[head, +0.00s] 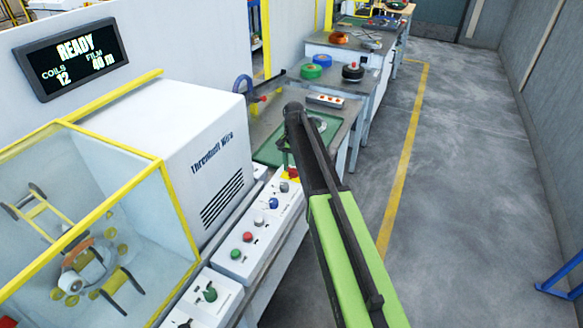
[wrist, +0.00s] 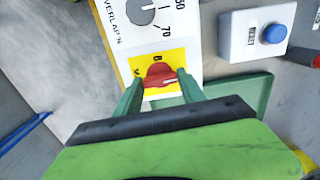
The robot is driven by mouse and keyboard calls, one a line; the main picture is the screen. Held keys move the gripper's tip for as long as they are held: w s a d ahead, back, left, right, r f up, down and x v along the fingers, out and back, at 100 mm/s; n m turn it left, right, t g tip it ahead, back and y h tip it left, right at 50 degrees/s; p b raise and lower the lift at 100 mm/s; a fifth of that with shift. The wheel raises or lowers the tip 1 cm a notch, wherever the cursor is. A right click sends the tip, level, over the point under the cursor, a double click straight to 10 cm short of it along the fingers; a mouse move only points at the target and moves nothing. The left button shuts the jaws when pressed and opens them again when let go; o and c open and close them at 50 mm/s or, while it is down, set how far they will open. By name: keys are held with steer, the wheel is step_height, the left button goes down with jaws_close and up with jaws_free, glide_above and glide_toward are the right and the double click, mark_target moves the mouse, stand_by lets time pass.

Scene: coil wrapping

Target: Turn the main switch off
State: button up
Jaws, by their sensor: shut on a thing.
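The main switch is a red knob (wrist: 160,74) on a yellow plate (wrist: 175,57) at the end of a white control panel. In the wrist view the green fingers of my gripper (wrist: 159,80) sit on either side of the knob and are closed on it. The letters on the plate are mostly hidden, so I cannot tell the knob's setting. In the head view the red knob (head: 293,172) shows only as a small patch below my gripper (head: 286,158), at the panel's far end.
A grey dial (wrist: 142,10) and a white box with a blue button (wrist: 273,34) are close by. The panel (head: 260,222) holds several other knobs and buttons. The wrapping machine (head: 180,130) stands left; its display (head: 72,58) reads READY.

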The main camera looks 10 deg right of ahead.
steer(key=n, duration=0.4)
steer(key=shift+w+a, duration=0.1)
steer(key=n, duration=0.9)
steer(key=shift+n, duration=2.2)
steer(key=o, duration=1.4)
steer(key=shift+c, duration=0.2)
